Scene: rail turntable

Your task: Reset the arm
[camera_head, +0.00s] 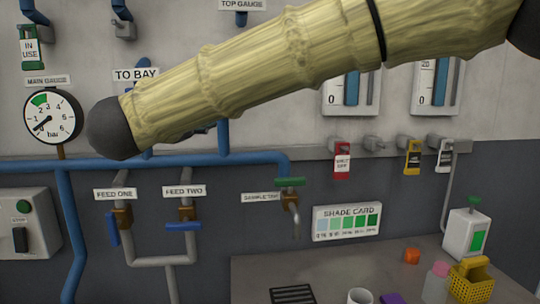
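My arm (250,75) crosses the upper part of the view, from the top right corner down to a dark rounded joint at the left. It has a pale yellow, bamboo-like surface with a dark band around it. It passes in front of the wall and hides part of the pipes and labels. My gripper is not in view, so its opening and anything in it cannot be seen.
The wall carries a main gauge (52,117), blue pipes (255,157), feed valves, a sample tap (290,200) and hanging tags.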

